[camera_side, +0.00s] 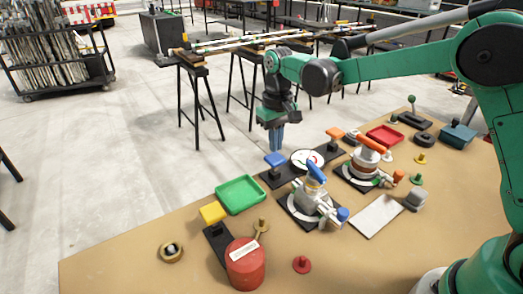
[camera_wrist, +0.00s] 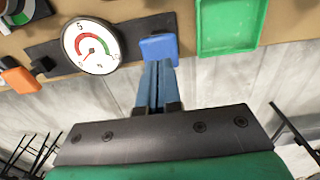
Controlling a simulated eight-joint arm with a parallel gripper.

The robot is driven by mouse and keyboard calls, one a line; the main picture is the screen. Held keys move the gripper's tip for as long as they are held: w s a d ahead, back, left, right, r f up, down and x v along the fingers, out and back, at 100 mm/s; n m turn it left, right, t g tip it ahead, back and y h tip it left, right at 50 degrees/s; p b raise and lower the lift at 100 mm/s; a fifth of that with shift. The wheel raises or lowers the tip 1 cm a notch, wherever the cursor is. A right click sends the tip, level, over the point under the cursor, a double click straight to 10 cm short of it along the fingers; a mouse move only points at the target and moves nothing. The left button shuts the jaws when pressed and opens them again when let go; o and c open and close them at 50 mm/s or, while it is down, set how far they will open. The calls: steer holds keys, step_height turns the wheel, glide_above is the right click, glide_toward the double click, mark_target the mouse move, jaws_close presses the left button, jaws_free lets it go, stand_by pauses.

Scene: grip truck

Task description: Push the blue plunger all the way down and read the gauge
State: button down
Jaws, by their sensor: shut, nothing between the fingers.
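The blue plunger (camera_side: 274,159) has a flat blue cap on a dark stem and stands on a black base plate at the table's far edge. It also shows in the wrist view (camera_wrist: 158,46). The round white gauge (camera_side: 306,160) sits beside it on the same plate. In the wrist view the gauge (camera_wrist: 90,45) has red and green arcs, and its red needle points to the lower left. My gripper (camera_side: 277,149) is shut and empty, its blue fingers pointing down close to the cap. In the wrist view the fingertips (camera_wrist: 158,64) overlap the cap's lower edge; contact is unclear.
A green tray (camera_side: 240,210) lies left of the plunger. A valve with a blue handle (camera_side: 316,172) and one with an orange handle (camera_side: 370,144) stand nearby. A yellow block (camera_side: 213,213) and a red canister (camera_side: 245,272) are nearer the front. The table's left part is mostly bare.

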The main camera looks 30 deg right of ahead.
mark_target(275, 157)
steer(key=shift+f, duration=0.15)
steer(key=shift+f, duration=2.1)
steer(key=shift+r, duration=2.25)
steer(key=shift+r, duration=2.5)
